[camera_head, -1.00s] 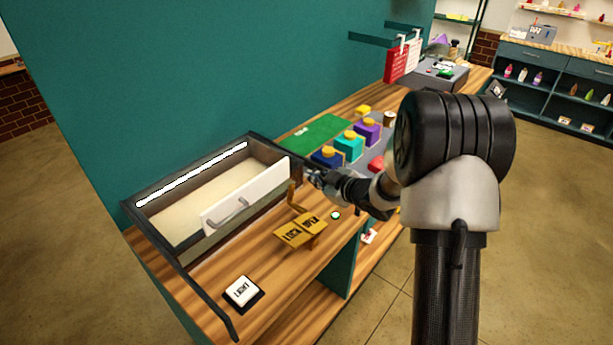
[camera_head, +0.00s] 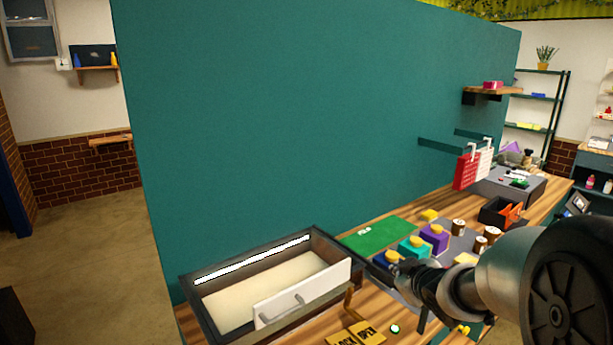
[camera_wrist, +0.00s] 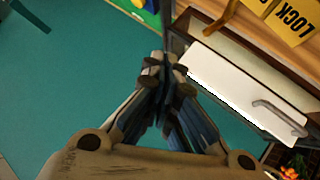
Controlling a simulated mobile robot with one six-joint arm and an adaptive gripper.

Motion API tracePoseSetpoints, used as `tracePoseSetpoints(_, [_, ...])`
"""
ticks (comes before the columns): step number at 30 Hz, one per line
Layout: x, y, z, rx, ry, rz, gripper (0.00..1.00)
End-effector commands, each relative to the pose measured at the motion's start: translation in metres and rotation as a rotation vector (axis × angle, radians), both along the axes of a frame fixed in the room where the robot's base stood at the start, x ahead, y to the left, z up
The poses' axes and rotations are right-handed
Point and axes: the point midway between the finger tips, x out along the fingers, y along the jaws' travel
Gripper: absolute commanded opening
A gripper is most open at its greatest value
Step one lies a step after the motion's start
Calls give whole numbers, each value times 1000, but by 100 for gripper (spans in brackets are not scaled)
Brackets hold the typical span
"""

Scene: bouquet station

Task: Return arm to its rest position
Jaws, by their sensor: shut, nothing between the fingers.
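My gripper shows in the wrist view (camera_wrist: 163,75) with its fingers together and nothing between them. In the head view, my arm comes in from the lower right and its end is beside the drawer box's right side; the fingertips are hard to make out there. The drawer box (camera_head: 189,290) has a white front panel with a handle (camera_head: 303,290), a pale empty-looking inside and a bright light strip. The white panel also shows in the wrist view (camera_wrist: 225,75), to the right of my fingers. I cannot tell whether they touch.
A yellow LOCK/OPEN plate (camera_head: 357,335) lies in front of the drawer. A green mat (camera_head: 378,236) and blue, teal and purple blocks (camera_head: 434,237) stand behind my arm. A teal wall (camera_head: 300,120) rises behind the bench. Red and white tags (camera_head: 466,171) hang at the right.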

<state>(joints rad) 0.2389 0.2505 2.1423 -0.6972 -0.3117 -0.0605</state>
Motion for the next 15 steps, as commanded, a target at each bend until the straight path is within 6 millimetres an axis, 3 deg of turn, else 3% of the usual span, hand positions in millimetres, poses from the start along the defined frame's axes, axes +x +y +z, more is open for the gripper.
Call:
tracePoseSetpoints(1, [-20,0,15,3,18,-59,0])
tracePoseSetpoints(6, [-101,3,38,66,132,-251,0])
tracePoseSetpoints(11, [-192,23,38,173,264,-383,0])
tracePoseSetpoints(15, [-271,50,25,277,394,-445,0])
